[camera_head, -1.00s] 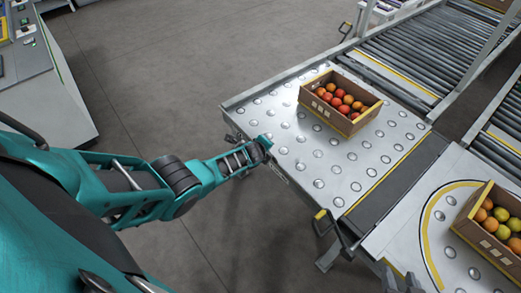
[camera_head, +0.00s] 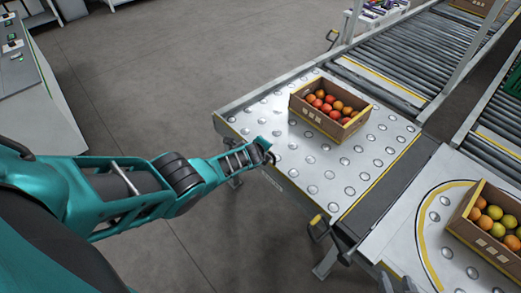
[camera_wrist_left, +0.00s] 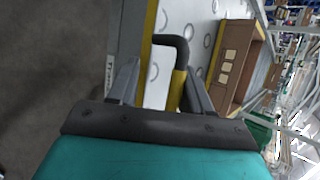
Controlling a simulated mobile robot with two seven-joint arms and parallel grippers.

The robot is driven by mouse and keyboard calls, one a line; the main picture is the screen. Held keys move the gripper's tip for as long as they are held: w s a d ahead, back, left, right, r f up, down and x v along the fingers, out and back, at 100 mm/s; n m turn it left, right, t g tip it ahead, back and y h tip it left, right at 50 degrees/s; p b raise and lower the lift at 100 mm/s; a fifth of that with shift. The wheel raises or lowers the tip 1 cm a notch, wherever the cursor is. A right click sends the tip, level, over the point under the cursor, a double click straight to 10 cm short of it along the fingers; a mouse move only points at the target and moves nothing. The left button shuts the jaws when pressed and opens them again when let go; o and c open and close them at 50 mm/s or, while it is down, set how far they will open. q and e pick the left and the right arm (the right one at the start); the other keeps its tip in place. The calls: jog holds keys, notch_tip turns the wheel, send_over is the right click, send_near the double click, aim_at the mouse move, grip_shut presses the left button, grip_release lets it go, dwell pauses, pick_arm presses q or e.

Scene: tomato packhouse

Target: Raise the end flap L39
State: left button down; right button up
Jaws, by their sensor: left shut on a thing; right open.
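The ball-studded table (camera_head: 290,163) has a grey edge towards me. A marking on this edge is too small to read, so I cannot make out L39. My left gripper (camera_head: 265,153) is at this edge, its fingers mostly hidden by the arm. In the left wrist view its two grey fingers (camera_wrist_left: 158,88) are shut around a handle (camera_wrist_left: 178,84) with a black bent bar and a yellow part. The handle sits beside the table's yellow-striped edge. My right gripper (camera_head: 398,283) shows only partly at the bottom edge, open and empty, away from that handle.
An open carton of tomatoes (camera_head: 325,118) stands on the table. A second carton (camera_head: 478,238) stands on the section at the right. Another yellow-gripped handle (camera_head: 318,219) hangs at the near corner. Roller lanes (camera_head: 395,68) run behind.

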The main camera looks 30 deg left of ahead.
pick_arm(q)
jog(key=shift+w+d+r, duration=0.45)
jog(key=shift+w+d, duration=0.1)
jog(key=c, duration=1)
grip_release()
jog(key=shift+w+f, duration=0.2)
jog(key=shift+c, duration=0.8)
jog(key=shift+s+r+p, duration=0.15)
jog(key=shift+r+p, duration=0.05)
jog(key=shift+p, duration=0.35)
jog(key=s+a+f+p+v, duration=0.1)
jog(key=p+v, duration=0.3)
jog(key=v, duration=0.8)
jog(key=shift+s, duration=0.3)
